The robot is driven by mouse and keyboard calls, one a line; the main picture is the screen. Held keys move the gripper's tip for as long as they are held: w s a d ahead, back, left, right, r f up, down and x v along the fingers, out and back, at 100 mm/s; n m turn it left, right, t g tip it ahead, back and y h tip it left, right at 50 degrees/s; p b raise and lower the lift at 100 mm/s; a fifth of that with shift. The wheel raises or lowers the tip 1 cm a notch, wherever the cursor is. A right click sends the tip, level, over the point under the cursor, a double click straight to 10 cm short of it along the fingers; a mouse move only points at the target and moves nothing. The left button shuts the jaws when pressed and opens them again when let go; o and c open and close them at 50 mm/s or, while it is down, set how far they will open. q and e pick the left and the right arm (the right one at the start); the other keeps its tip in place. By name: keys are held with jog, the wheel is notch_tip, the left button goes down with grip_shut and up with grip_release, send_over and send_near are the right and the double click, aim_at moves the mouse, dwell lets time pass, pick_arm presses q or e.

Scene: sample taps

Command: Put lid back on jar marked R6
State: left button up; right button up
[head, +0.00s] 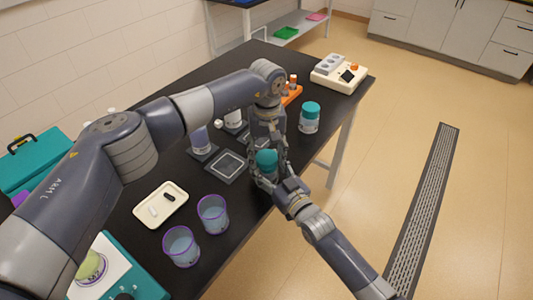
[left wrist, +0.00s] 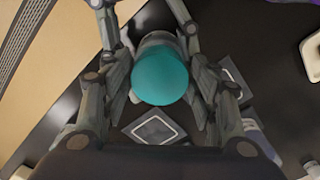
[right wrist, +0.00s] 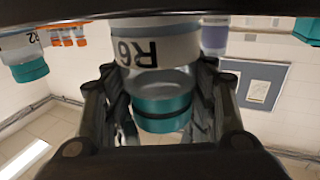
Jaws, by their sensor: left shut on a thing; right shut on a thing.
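The jar marked R6 (right wrist: 155,50) fills the middle of the right wrist view, which shows it upside down. In the head view its body (head: 266,175) is largely hidden by my grippers. My right gripper (head: 275,181) is shut on the jar from the front. A teal lid (head: 266,159) is at the jar's top, lined up with it; it also shows in the right wrist view (right wrist: 162,108) and the left wrist view (left wrist: 160,76). My left gripper (head: 268,151) is shut on the lid from above. I cannot tell whether the lid is fully seated.
Another teal-lidded jar (head: 310,117) stands to the right on the black table. A dark square pad (head: 227,166) lies to the left. A white tray (head: 160,205) and two purple-rimmed cups (head: 213,214) (head: 181,246) are nearer. A beige device (head: 339,73) stands at the far end.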

pick_arm(q)
jog(key=shift+o, duration=0.3)
jog(key=shift+a+f, duration=0.2)
jog(key=shift+f, duration=0.35)
jog(key=shift+r, duration=0.1)
jog(key=shift+r, duration=0.35)
jog(key=shift+c, duration=1.3)
jog(key=shift+d+r, duration=0.15)
jog(key=shift+r, duration=0.35)
jog(key=shift+f, duration=0.5)
jog(key=shift+f, duration=0.4)
jog(key=o, duration=0.5)
